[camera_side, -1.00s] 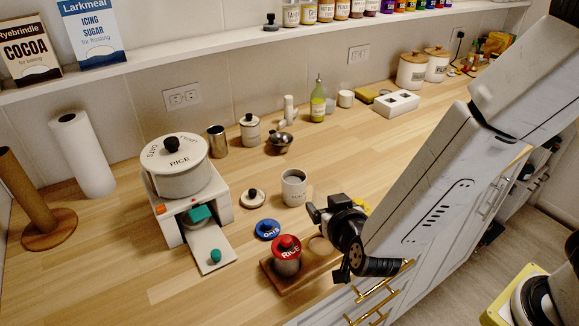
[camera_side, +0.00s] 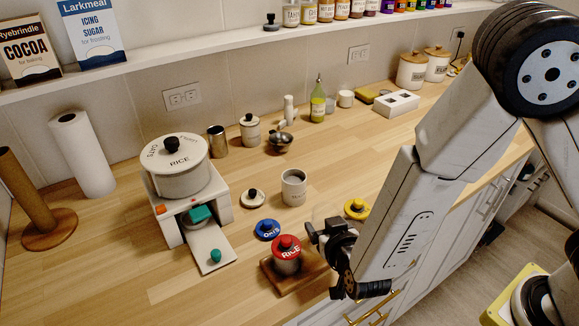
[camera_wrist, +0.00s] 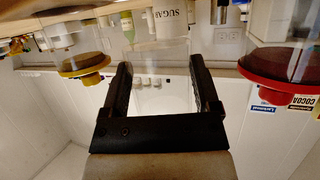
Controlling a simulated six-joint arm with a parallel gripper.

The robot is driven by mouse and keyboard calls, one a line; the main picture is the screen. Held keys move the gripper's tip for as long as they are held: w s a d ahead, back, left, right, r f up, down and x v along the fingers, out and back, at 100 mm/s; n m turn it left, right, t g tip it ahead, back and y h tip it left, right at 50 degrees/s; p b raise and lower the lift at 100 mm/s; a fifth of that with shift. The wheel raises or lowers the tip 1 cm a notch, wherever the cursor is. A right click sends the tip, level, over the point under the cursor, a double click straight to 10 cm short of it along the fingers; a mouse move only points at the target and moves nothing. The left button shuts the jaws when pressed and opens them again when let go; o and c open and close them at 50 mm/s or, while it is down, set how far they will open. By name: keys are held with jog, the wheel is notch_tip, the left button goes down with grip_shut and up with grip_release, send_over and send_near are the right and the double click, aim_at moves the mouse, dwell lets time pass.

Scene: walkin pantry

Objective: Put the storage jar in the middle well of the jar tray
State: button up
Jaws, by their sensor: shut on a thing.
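In the wrist view, which looks upside down, my gripper (camera_wrist: 160,72) is shut on a clear storage jar (camera_wrist: 150,98). The jar sits between the two dark fingers and is hard to make out. In the side view my gripper (camera_side: 318,232) is over the middle of the wooden jar tray (camera_side: 295,287) and hides its middle well. I cannot tell if the jar touches the tray. A yellow-lidded jar (camera_side: 356,208) is on the far side.
A white stand with a large pot (camera_side: 180,178) is further left.

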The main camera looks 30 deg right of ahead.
jog(key=shift+f, duration=0.6)
jog(key=shift+f, duration=1.75)
jog(key=shift+f, duration=0.25)
jog(key=o, duration=1.1)
jog(key=shift+o, duration=0.8)
jog(key=shift+f, duration=0.1)
jog(key=shift+s+d+r, duration=0.1)
jog(key=shift+r, duration=0.1)
jog(key=shift+s+r, duration=0.1)
jog(key=shift+s, duration=0.05)
jog(key=shift+v, duration=3.6)
